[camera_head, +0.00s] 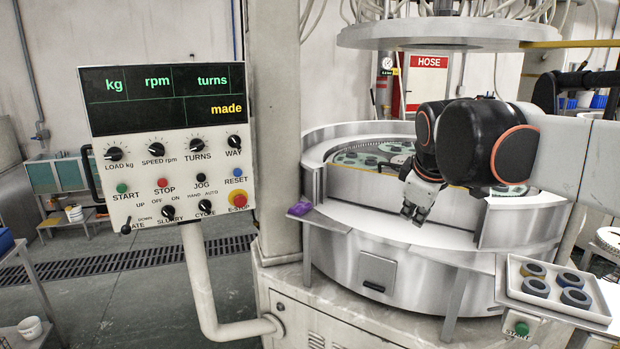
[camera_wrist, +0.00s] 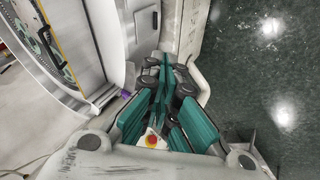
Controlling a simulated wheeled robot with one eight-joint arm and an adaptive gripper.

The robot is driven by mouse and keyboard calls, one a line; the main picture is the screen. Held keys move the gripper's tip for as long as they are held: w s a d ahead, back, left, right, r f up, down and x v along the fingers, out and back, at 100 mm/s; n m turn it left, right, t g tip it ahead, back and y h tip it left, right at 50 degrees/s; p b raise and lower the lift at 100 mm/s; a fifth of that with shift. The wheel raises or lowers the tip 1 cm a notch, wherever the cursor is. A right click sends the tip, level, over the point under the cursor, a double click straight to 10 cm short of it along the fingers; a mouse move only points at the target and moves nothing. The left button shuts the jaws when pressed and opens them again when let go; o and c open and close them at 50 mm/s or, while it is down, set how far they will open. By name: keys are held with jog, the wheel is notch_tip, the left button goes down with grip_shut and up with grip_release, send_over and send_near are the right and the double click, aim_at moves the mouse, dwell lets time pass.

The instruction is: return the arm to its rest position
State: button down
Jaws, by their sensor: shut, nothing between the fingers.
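My gripper (camera_head: 415,213) hangs in front of the round lapping machine (camera_head: 370,248) in the head view, with its fingers pointing down, apart from the machine's front ledge as far as I can tell. My arm reaches in from the right edge and bends down at the black and orange joint. In the wrist view the green finger pads of my gripper (camera_wrist: 158,110) lie together, shut, with nothing held between them. The gripper hides part of the scene below it there.
A control panel (camera_head: 165,145) on a bent post stands at left. A white tray (camera_head: 555,306) with several dark rings sits at lower right. A small purple object (camera_head: 300,208) lies on the ledge. The upper plate (camera_head: 435,33) hangs above. Open floor (camera_head: 130,290) shows at left.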

jog(key=s+a+f+m+y+b, duration=0.1)
jog(key=s+f+m+b, duration=0.4)
jog(key=s+f, duration=1.7)
jog(key=s+m, duration=0.1)
jog(key=m, duration=0.3)
jog(key=shift+m+t, duration=0.3)
jog(key=shift+m, duration=0.1)
jog(key=shift+a+f, duration=0.1)
